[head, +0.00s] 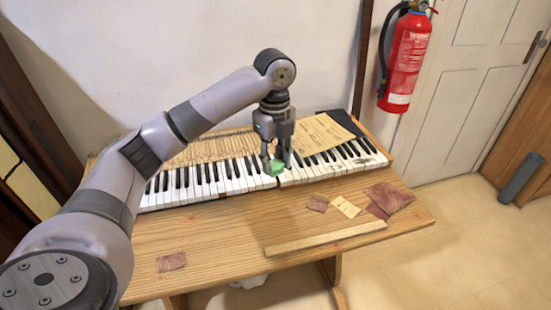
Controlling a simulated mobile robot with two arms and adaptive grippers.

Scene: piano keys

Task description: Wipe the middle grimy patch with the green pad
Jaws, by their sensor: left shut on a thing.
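My left gripper (276,163) reaches down over the piano keys from above and is shut on the green pad (277,169). The pad is at key level near the middle of the keyboard (229,185); I cannot tell whether it touches the keys. My right gripper is not in view.
A paper sheet (322,134) lies behind the keys. In front, the wooden table (225,231) holds a pale wooden strip (325,239), a small card (345,207) and reddish-brown scraps (390,199), with another scrap (171,262) at the left. A fire extinguisher (406,60) hangs on the wall.

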